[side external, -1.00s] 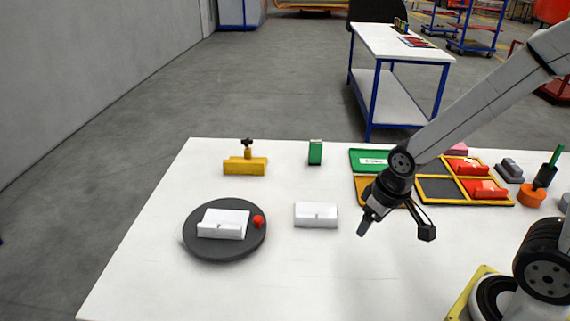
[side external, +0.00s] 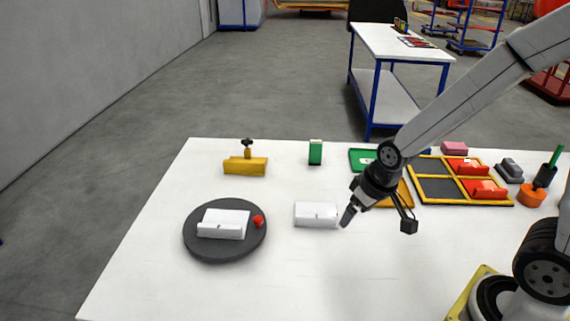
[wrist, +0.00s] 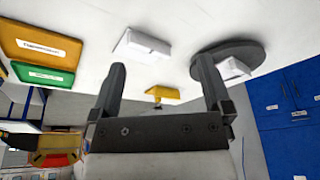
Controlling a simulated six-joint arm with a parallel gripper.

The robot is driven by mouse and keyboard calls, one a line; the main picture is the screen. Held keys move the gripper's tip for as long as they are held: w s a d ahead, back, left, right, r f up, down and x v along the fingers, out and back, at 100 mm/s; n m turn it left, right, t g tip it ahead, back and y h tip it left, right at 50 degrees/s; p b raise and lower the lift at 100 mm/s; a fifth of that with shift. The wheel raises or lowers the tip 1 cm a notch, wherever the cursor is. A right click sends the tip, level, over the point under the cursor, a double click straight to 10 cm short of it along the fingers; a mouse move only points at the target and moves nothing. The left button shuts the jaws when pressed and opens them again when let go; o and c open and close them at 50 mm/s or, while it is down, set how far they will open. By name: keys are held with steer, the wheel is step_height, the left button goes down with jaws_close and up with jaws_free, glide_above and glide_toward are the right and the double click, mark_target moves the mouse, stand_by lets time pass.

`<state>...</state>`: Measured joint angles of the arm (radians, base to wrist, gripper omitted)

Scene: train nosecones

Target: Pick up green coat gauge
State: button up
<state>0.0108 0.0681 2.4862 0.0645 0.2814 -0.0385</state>
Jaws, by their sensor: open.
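The green coat gauge (side external: 315,152) appears to be the small upright green block with a pale top at the back middle of the white table. I cannot make it out in the wrist view, where my left finger may hide it. My gripper (side external: 378,220) is open and empty above the table, to the right of the gauge and nearer the front. In the wrist view my gripper (wrist: 160,66) shows its two fingers wide apart with nothing between them.
A white block (side external: 316,214) lies left of my gripper. A dark disc (side external: 205,254) carries another white block and a red knob. A yellow fixture (side external: 245,166) stands left of the gauge. Green (side external: 358,155) and yellow-framed trays (side external: 436,202) lie right. The table front is clear.

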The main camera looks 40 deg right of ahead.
steer(key=w+d+m+t, duration=0.1)
steer(key=w+d+t, duration=0.15)
steer(key=w, duration=0.95)
steer(key=m+t+h, duration=0.4)
steer(key=m+h, duration=0.4)
steer(key=h, duration=0.2)
glide_toward(316, 142)
steer(key=w+d, duration=0.2)
steer(key=shift+w+d+f+g, duration=0.25)
steer(key=shift+w+d+f, duration=0.6)
steer(key=shift+f, duration=0.1)
steer(key=shift+w, duration=0.1)
steer(key=shift+x, duration=2.5)
steer(key=shift+r, duration=0.1)
jaws_close()
